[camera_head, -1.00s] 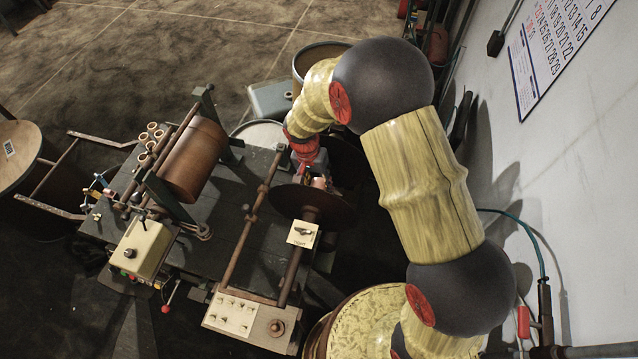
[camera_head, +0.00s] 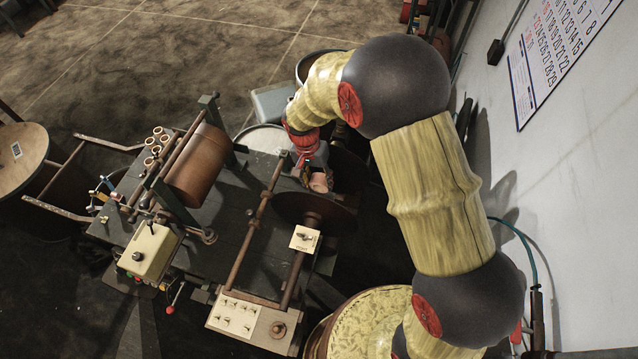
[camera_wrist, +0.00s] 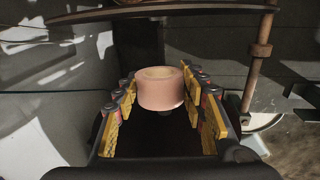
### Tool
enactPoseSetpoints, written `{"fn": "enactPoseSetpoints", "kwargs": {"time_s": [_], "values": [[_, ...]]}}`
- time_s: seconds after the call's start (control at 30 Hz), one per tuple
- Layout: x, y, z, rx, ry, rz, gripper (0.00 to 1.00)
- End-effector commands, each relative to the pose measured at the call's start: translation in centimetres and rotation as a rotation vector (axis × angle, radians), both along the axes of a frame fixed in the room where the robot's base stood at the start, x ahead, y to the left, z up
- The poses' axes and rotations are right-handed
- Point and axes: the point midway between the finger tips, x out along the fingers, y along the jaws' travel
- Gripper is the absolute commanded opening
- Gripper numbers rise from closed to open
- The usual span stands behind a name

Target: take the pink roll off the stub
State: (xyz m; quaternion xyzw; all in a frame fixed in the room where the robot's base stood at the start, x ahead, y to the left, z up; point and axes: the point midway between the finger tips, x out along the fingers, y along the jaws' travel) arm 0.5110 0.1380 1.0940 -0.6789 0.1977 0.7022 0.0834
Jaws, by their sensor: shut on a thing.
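The pink roll (camera_wrist: 160,92) sits between the two jaws of my gripper (camera_wrist: 161,82) in the wrist view, gripped at its sides. Its pale ring-shaped end faces up in that view. A small dark piece shows just under it; I cannot tell whether this is the stub. In the head view the pink roll (camera_head: 318,182) shows beside the brown disc (camera_head: 290,207), with my gripper (camera_head: 311,172) around it from above. The stub is not clearly visible, so I cannot tell if the roll is still around it.
The winding machine's dark table (camera_head: 225,245) carries a large brown roller (camera_head: 197,165) and a control box (camera_head: 148,250). A rusty rod (camera_head: 250,230) runs close left of the disc; the same or a similar rod (camera_wrist: 258,65) stands right in the wrist view. A wall is at right.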

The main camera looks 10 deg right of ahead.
Motion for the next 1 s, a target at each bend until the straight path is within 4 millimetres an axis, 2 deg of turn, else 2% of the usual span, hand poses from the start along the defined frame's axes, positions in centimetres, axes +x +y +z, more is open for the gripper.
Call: {"fn": "enactPoseSetpoints", "kwargs": {"time_s": [1.0], "values": [[0.4, 0.8, 9.4, 0.0, -0.002, 0.001, 0.16]]}}
